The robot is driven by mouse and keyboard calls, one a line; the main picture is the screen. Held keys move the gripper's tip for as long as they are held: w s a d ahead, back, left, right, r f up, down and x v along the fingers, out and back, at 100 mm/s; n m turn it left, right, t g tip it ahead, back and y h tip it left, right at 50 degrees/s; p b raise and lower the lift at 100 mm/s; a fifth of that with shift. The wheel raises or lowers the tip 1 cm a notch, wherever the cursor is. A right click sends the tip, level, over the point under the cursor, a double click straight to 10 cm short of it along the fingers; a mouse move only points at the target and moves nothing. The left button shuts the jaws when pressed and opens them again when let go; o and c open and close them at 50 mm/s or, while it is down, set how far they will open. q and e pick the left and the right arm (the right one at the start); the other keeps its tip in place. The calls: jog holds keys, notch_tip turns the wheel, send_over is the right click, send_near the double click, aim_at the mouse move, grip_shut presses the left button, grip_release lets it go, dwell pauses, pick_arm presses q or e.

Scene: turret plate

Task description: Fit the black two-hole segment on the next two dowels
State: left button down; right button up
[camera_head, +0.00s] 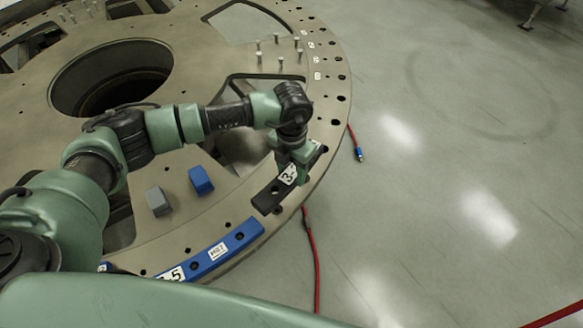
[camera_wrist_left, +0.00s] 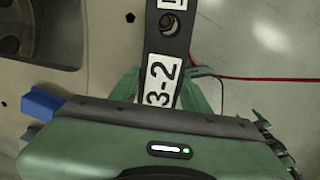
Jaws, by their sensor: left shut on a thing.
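The black segment (camera_head: 268,200) is over the plate's outer rim, with a white label reading 3-. In the left wrist view the black segment (camera_wrist_left: 171,42) runs up from between the fingers, with one round hole and the label 3-2 showing. My left gripper (camera_head: 292,162) is shut on it from above; the fingers (camera_wrist_left: 165,92) sit on either side of it. I cannot tell whether the segment touches the rim. The dowels under or near it are hidden or too small to make out. My right gripper is not in view.
A blue segment (camera_head: 205,262) lies along the rim at the near side. A blue block (camera_head: 201,180) and a grey block (camera_head: 158,201) stand on the turret plate (camera_head: 215,215). Several upright pins (camera_head: 280,62) stand farther back.

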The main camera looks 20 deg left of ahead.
aim_at(292, 193)
pick_arm(q)
jog(key=shift+w+f, duration=0.25)
jog(key=shift+f, duration=0.2)
jog(key=shift+a+f+b, duration=0.1)
jog(key=shift+f+b, duration=0.35)
jog(key=shift+f, duration=0.55)
jog(key=shift+f+b, duration=0.6)
jog(key=shift+f, duration=0.05)
jog(key=shift+f+b, duration=1.2)
jog(key=shift+f, duration=0.1)
jog(key=shift+f+b, duration=0.65)
jog(key=shift+f, duration=0.05)
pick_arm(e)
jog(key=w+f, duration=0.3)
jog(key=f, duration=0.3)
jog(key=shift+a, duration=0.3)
